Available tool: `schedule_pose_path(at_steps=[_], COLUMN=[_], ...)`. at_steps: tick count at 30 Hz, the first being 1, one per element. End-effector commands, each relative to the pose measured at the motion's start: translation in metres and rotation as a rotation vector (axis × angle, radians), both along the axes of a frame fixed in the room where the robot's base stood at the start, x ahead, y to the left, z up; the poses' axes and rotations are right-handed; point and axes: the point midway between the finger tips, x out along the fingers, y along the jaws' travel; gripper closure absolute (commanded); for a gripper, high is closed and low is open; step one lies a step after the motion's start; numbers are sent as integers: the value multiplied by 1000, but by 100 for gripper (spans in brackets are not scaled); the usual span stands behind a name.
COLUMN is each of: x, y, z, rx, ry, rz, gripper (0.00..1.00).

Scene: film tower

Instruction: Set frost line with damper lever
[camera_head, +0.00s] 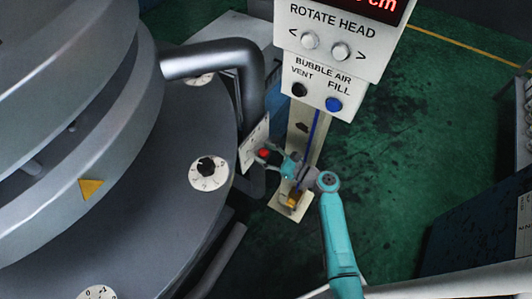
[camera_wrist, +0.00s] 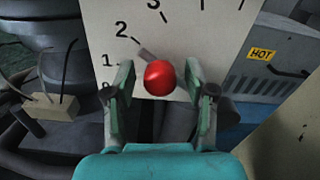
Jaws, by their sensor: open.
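The damper lever's red knob (camera_wrist: 159,77) is in the middle of the wrist view. The plate shows 1, 2 and 3; a lower figure is partly hidden by a finger. My gripper (camera_wrist: 161,82) is open, with one finger on each side of the knob; I cannot tell whether either touches it. In the head view the red knob (camera_head: 264,153) is just left of my gripper (camera_head: 277,160), in front of the plate (camera_head: 253,143).
A control post (camera_head: 337,45) with ROTATE HEAD and BUBBLE AIR buttons stands above my gripper. Its red display (camera_head: 377,3) is cut off, showing only a digit's end and "cm". A large grey round machine (camera_head: 120,165) with dials fills the left. Green floor (camera_head: 400,150) is open at right.

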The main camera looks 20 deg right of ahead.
Motion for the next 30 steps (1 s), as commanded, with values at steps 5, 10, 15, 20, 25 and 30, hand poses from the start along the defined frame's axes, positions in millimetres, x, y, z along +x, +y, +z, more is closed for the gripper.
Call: schedule_pose_path(at_steps=[5,10,15,20,25,30], x=[0,0,0,1,4,9], y=[0,0,0,-1,-6,-12], z=[0,0,0,1,8,16], rx=[0,0,0,12,96,197], ry=[0,0,0,9,70,143], rz=[0,0,1,1,1,1], gripper=[45,85,100,100,100,100])
